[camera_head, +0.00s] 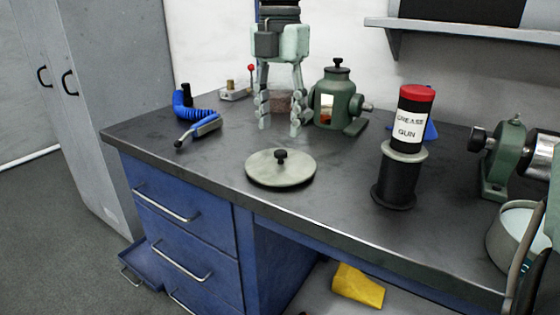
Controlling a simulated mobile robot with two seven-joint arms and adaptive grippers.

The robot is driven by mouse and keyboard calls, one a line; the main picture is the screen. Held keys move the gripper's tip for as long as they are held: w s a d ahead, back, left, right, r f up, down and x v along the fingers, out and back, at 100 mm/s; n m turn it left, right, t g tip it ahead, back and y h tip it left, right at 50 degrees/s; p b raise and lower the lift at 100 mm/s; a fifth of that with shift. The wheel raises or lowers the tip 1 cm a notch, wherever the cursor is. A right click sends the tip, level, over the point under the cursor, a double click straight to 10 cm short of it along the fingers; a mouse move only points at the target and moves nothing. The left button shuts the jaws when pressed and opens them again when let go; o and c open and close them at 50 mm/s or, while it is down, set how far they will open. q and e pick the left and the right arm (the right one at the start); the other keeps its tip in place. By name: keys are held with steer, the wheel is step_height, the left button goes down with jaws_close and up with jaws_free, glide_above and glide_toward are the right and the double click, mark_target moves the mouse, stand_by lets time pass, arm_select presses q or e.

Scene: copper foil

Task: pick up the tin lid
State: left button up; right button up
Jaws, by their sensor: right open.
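The tin lid (262,172) is a round, pale grey-green disc with a small black knob on top. It lies flat on the dark worktop (235,205) near the front edge. My right gripper (280,129) points straight down, with its two fingers spread and nothing held between them. Its fingertips show just above the lid in the picture, apart from it; I cannot tell their exact height over the worktop. My left gripper is not in view.
A brownish cylinder (280,101) shows behind my right fingers. A green machine (338,102) stands close to their right. A blue hose tool (202,128) lies left; a grease gun tube (409,118) on a black spool (395,185) stands right. Worktop around the lid is clear.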

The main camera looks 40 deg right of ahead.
mark_target(280, 151)
step_height(280, 151, down, 5)
steer(key=shift+d+r+p, duration=0.1)
steer(key=shift+p, duration=0.2)
steer(key=shift+f, duration=0.4)
steer(key=shift+w+f, duration=0.1)
steer(key=shift+f, duration=0.1)
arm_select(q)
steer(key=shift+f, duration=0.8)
arm_select(e)
jaws_close()
